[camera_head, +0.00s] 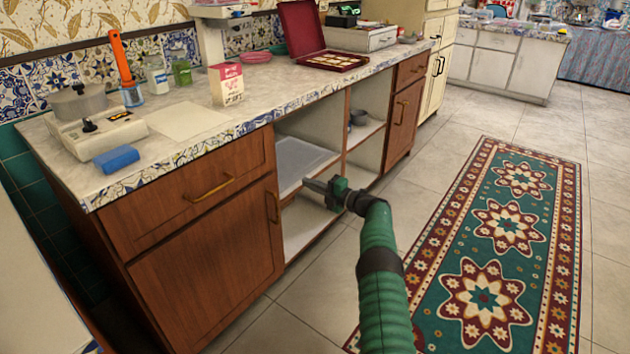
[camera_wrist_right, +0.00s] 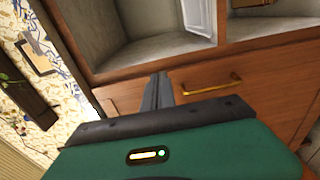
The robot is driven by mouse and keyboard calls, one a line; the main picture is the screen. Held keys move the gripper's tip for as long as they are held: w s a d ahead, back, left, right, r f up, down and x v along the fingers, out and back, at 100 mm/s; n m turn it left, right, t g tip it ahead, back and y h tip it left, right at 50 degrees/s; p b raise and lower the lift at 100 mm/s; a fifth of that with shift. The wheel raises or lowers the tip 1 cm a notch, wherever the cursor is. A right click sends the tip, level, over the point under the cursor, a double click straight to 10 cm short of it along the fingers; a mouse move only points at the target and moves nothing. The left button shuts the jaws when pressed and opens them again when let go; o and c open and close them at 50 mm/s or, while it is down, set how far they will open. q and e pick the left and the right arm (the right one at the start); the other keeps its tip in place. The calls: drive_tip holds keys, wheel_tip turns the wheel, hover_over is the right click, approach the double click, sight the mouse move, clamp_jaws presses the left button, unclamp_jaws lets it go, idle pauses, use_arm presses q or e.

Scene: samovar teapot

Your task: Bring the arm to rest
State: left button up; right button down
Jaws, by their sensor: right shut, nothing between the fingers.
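My right arm is green and comes in from the bottom of the head view. Its right gripper (camera_head: 308,184) is shut and empty, in front of the open shelves of the wooden counter. In the right wrist view the right gripper (camera_wrist_right: 158,92) shows its closed fingers with a drawer front and an open compartment beyond them. I cannot tell the exact gap between the fingertips and the cabinet. My left gripper is not in view.
The counter (camera_head: 190,119) bears a red-and-white carton (camera_head: 226,85), a blue block (camera_head: 116,159) and an open dark red case (camera_head: 303,32). A translucent tray (camera_head: 297,160) sits on the open shelf. A patterned rug (camera_head: 508,225) lies on open floor at the right.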

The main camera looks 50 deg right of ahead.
drive_tip(key=shift+s+d+b, duration=0.15)
drive_tip(key=shift+d+b, duration=0.35)
drive_tip(key=shift+d, duration=0.4)
